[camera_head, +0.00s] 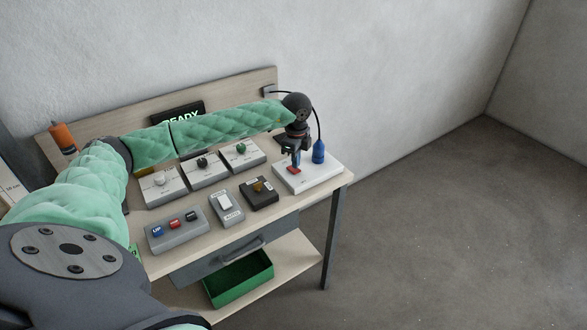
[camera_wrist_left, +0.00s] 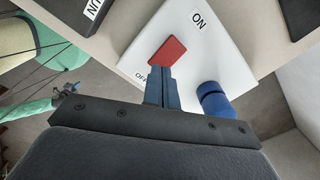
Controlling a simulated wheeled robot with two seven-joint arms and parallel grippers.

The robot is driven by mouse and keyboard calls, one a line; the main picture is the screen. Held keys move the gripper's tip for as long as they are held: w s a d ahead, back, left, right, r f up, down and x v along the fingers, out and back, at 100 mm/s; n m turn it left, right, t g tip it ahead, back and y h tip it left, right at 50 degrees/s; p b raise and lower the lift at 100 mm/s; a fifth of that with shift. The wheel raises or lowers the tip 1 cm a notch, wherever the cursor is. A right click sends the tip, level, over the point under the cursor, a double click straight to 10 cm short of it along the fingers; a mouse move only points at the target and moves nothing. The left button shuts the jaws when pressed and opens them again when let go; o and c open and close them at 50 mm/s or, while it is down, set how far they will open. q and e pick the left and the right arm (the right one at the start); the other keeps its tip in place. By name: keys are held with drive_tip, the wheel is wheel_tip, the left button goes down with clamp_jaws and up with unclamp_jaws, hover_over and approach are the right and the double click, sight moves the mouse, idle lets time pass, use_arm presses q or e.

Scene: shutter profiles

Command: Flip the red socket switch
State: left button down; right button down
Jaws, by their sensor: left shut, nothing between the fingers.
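The red socket switch (camera_head: 293,169) sits on a white socket box (camera_head: 316,178) at the right end of the table. In the left wrist view the red switch (camera_wrist_left: 167,52) lies between the printed words ON and OFF on the white box (camera_wrist_left: 222,45). My left gripper (camera_head: 296,158) is shut and empty, pointing down at the switch. Its fingertips (camera_wrist_left: 160,72) are at the OFF side of the red switch, covering part of it; I cannot tell whether they touch. My right gripper is not in view.
A blue plug (camera_head: 318,152) with a black cable stands on the white box beside my gripper. Grey boxes with knobs (camera_head: 205,170), a rocker switch box (camera_head: 226,208), a dark box (camera_head: 259,193) and a button box (camera_head: 177,231) fill the table. A green bin (camera_head: 240,280) is below.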

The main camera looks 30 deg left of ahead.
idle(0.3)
use_arm(q)
drive_tip(key=shift+f+b, duration=0.6)
drive_tip(key=shift+f, duration=0.3)
idle(0.7)
drive_tip(key=shift+r, duration=0.15)
drive_tip(key=shift+r+p, duration=1.25)
drive_tip(key=shift+r, duration=2.1)
